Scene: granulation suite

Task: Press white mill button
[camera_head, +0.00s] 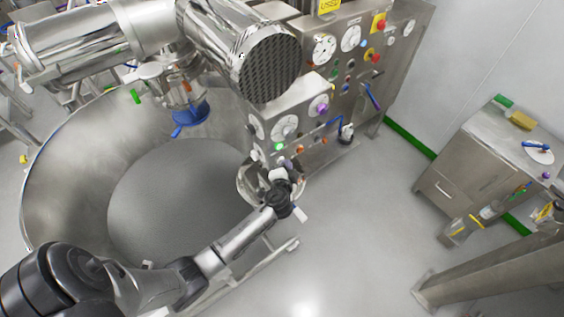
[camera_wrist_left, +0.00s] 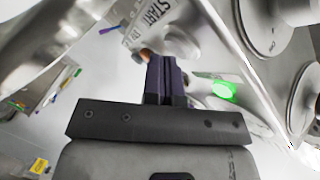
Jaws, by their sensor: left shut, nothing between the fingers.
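My left gripper (camera_head: 286,166) is shut and empty, its fingertips close to the lower face of the steel control box (camera_head: 291,122). In the left wrist view its dark fingers (camera_wrist_left: 164,78) point toward the panel, beside a pale rounded part (camera_wrist_left: 180,45) that may be the white button; I cannot tell whether they touch it. A START label (camera_wrist_left: 152,18) is just beyond the fingertips. A lit green button (camera_wrist_left: 223,90) is to the right of the fingers; it also shows in the head view (camera_head: 278,147). The white mill button is not clearly visible in the head view. My right gripper is not in view.
A large steel bowl (camera_head: 40,190) fills the left. A taller panel with gauges and a red button (camera_head: 379,23) stands behind the control box. A steel cabinet (camera_head: 470,170) is at the right, with open floor (camera_head: 350,230) between.

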